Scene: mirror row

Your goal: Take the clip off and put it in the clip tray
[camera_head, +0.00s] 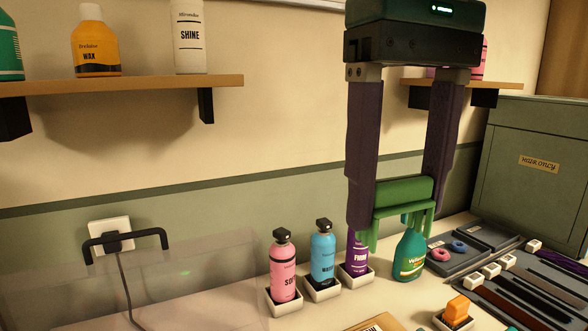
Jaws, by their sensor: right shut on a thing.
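My right gripper (396,205) comes down from the top in the head view. Its two dark purple fingers are shut on a green clip (402,191), a bar with several short prongs pointing down. The clip is held up in front of the wall, in line with a purple bottle (357,257) and a teal bottle (409,254); whether it touches them I cannot tell. A dark tray (440,267) with a pink and a blue ring lies at the right. Which tray is the clip tray I cannot tell. My left gripper is not in view.
A pink bottle (284,270) and a blue bottle (322,258) stand in white holders. A clear cover (190,285) with a black handle is at the left. An orange item (457,308) sits in a holder. A green cabinet (535,175) stands at the right.

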